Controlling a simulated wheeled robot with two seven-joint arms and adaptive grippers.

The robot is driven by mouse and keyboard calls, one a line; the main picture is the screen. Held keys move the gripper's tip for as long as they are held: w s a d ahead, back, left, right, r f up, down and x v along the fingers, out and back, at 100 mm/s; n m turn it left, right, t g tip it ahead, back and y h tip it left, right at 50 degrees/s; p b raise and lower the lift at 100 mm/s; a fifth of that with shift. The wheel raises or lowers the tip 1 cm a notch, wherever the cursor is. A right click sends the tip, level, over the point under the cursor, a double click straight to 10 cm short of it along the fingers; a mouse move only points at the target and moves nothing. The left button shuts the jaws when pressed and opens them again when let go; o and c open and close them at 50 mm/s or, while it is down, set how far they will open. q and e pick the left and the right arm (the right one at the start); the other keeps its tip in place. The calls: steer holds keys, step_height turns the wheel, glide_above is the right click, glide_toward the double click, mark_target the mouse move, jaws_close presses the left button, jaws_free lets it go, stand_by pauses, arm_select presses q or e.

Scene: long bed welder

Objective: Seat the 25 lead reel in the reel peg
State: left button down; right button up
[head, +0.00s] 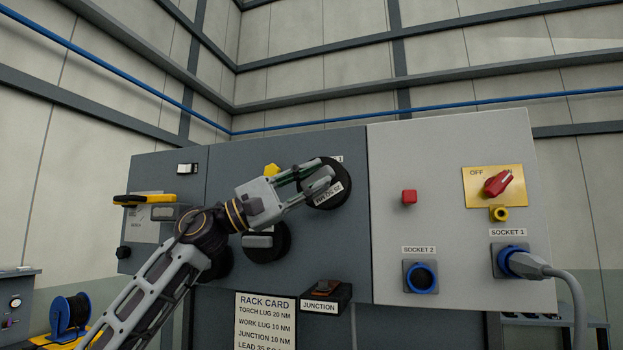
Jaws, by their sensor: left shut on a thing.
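My left gripper (308,184) reaches up and right across the dark panel, shut on a round black reel (340,174). No bare reel peg shows; anything behind the reel is hidden. My right gripper is not in view.
Another black reel (273,246) is partly hidden behind my left arm. A junction box (326,293) and a rack card (265,318) are below. The light grey panel (386,240) at right has sockets, a red switch and a plugged cable. A blue cable reel (69,314) stands lower left.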

arm_select(q)
steer(key=shift+w+d+p, duration=0.2)
steer(key=shift+w+p, duration=0.1)
steer(key=shift+w, duration=0.35)
steer(key=shift+w+d+p, duration=0.25)
steer(key=shift+w, duration=0.45)
steer(key=shift+w+d+p, duration=0.2)
steer(key=shift+w+p, duration=0.1)
steer(key=shift+w, duration=0.35)
stand_by(0.9)
steer(key=c, duration=1.2)
jaws_free()
steer(key=shift+o, duration=0.2)
steer(key=shift+a+f, duration=0.1)
steer(key=v, duration=1.1)
steer(key=shift+a, duration=0.4)
steer(key=shift+f, duration=0.1)
